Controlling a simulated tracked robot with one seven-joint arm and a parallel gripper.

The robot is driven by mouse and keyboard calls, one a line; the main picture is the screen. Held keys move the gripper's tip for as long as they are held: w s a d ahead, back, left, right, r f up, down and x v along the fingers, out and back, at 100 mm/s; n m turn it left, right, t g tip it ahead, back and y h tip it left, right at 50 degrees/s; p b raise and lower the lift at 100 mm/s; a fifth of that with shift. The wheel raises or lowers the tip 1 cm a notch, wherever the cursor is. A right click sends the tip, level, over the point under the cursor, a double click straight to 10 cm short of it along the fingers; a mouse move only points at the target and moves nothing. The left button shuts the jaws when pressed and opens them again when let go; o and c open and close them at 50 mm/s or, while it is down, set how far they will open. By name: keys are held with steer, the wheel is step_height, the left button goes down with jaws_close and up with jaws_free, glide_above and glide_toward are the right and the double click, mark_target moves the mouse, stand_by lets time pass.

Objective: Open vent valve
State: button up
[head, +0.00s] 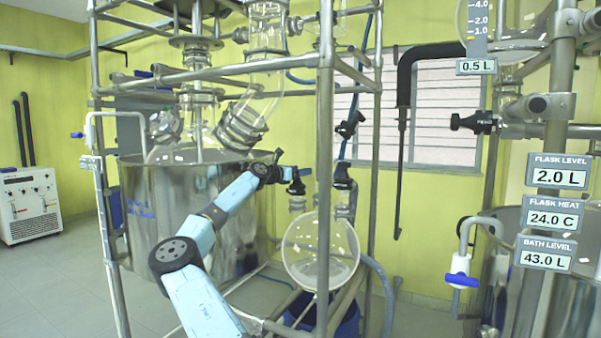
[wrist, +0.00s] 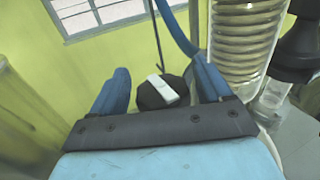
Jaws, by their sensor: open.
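In the wrist view, a black valve knob (wrist: 152,95) with a white bar across its top sits between the two blue fingers of my gripper (wrist: 160,76). The fingers are open and stand apart on either side of the knob. I cannot tell whether either finger touches it. In the head view, my gripper (head: 291,173) reaches to the glassware above the round flask (head: 320,250). A dark valve (head: 297,187) shows just below the fingers, partly hidden by them. No label marks it as the vent valve.
A steel frame post (head: 325,130) stands close to the right of my gripper. Other black valves (head: 349,125) are on the glassware beyond the post. A large steel bath (head: 165,215) lies behind my arm. A coiled glass condenser (wrist: 243,45) is right of the fingers.

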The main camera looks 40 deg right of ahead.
steer(key=shift+d, duration=0.35)
steer(key=c, duration=1)
steer(key=shift+o, duration=0.2)
steer(key=shift+w+a+r+n+t, duration=0.15)
steer(key=shift+n+t, duration=0.25)
steer(key=shift+t, duration=0.4)
